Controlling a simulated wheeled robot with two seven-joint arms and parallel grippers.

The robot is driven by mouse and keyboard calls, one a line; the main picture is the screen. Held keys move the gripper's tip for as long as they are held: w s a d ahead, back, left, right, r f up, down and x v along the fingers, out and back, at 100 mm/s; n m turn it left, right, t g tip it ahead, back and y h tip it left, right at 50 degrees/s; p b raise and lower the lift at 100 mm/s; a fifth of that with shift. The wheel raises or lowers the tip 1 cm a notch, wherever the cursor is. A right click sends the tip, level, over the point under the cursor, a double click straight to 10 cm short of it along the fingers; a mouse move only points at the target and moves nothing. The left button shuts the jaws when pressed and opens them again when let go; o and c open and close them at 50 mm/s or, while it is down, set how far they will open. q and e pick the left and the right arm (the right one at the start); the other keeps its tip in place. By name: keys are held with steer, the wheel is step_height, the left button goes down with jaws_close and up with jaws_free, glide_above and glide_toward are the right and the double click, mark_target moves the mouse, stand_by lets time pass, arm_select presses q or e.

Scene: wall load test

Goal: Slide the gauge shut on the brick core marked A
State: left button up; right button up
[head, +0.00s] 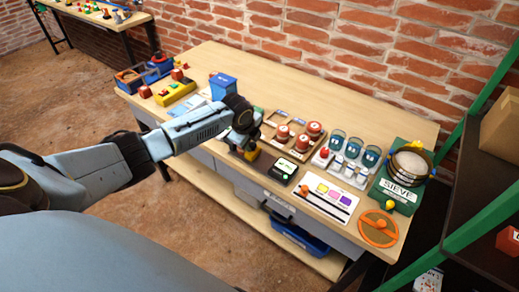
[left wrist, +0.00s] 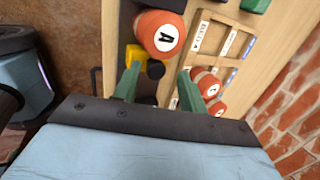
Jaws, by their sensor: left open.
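In the left wrist view the orange brick core marked A (left wrist: 158,31) lies with its white lettered end facing the camera. In the head view my left gripper (head: 246,143) is low over the bench's front edge, above a yellow part (head: 252,153). I cannot pick out core A for sure there. My right gripper is out of view.
Other red cores (head: 314,128) stand in a wooden rack; some show near the right finger (left wrist: 207,83). Push buttons, a sieve (head: 408,165) and an orange wheel (head: 379,228) crowd the bench's right end.

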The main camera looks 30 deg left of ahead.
mark_target(252, 145)
arm_select(q)
steer(key=shift+r+p, duration=2.45)
steer(key=shift+r, duration=0.3)
steer(key=shift+f, duration=0.1)
